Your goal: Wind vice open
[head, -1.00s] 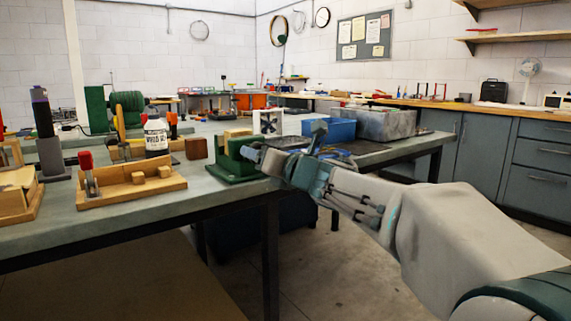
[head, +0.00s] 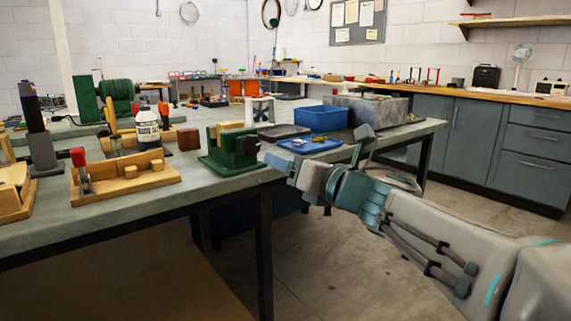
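The green vice (head: 215,151) stands near the front edge of the bench top (head: 120,204), towards its right corner. A pale wooden block (head: 229,125) shows at the top of its jaws. A dark round part, apparently the screw end (head: 249,146), faces right towards my gripper. I cannot make out a handle clearly or how far apart the jaws are. My gripper (head: 272,160) is just right of the vice, pointing at its screw end, with a small gap seeming to show between them.
Left of the vice are a brown block (head: 188,139), a white bottle (head: 148,130) and a wooden fixture (head: 125,178) with a red-handled tool. Behind my gripper lie a blue tray (head: 309,145), a blue bin (head: 322,118) and a grey bin (head: 367,107). Open floor lies right of the bench.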

